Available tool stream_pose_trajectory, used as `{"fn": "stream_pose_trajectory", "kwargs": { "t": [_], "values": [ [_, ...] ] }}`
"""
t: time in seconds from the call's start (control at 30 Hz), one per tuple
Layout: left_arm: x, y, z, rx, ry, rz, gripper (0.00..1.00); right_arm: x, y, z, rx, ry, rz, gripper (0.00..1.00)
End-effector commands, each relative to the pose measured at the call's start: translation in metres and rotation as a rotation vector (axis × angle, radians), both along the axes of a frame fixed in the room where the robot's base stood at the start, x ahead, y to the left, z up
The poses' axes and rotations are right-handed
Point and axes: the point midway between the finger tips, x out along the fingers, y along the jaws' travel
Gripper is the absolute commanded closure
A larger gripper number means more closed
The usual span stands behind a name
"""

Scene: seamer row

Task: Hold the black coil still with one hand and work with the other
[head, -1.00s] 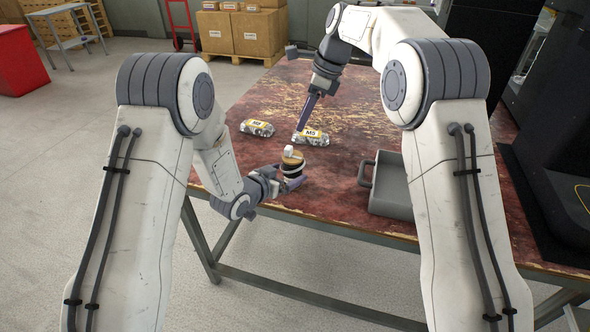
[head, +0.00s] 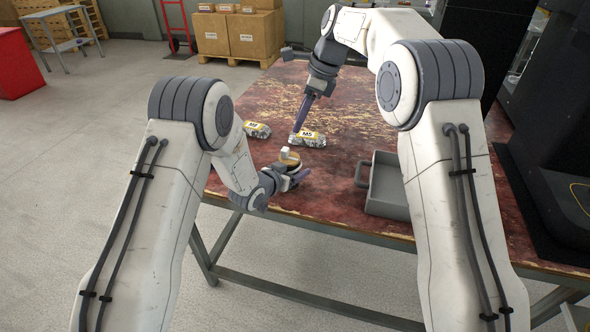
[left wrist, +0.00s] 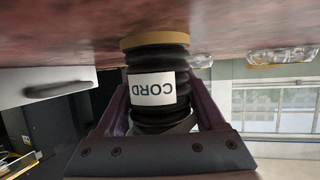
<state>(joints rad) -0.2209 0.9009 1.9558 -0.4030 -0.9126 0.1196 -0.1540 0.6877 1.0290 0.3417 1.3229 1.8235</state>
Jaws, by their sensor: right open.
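The black coil (left wrist: 160,62), with a white label reading CORD, is between the two fingers of my left gripper (left wrist: 160,95) in the left wrist view. Its tan end disc is close to the red surface. In the head view the coil shows as a tan disc (head: 290,158) with a white piece on it, its black body mostly hidden by my left gripper (head: 290,180). I cannot tell whether the fingers press on the coil. My right gripper (head: 298,126) is open, pointing down beside the M5 packet (head: 308,139).
Another labelled packet (head: 257,130) lies left of the M5 one. A grey handled tray (head: 388,208) sits on the worn red table (head: 350,100), right of the coil. A dark machine (head: 545,190) stands at the right edge. The table's back part is clear.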

Motion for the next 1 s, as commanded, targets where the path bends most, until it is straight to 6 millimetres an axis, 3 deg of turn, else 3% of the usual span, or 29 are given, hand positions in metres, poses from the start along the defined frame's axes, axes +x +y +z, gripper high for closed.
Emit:
{"fn": "stream_pose_trajectory", "kwargs": {
  "t": [0.03,0.1,0.17,0.37,1.0],
  "values": [
    [0.0,0.0,0.0,0.0,0.0,0.0,0.94,0.0,0.0,0.0,0.0,0.0,0.0,0.54],
    [0.0,0.0,0.0,0.0,0.0,0.0,0.94,0.0,0.0,0.0,0.0,-0.002,0.006,0.81],
    [0.0,0.0,0.0,0.0,0.0,-0.001,0.94,0.0,0.001,0.0,-0.002,-0.01,0.025,1.0],
    [0.0,0.0,0.0,0.0,0.0,-0.001,0.94,0.002,0.007,0.001,-0.022,-0.103,0.267,1.0],
    [0.0,0.0,0.0,0.0,0.0,0.0,0.94,0.01,0.039,0.003,-0.16,-0.611,1.67,1.0]
  ]
}}
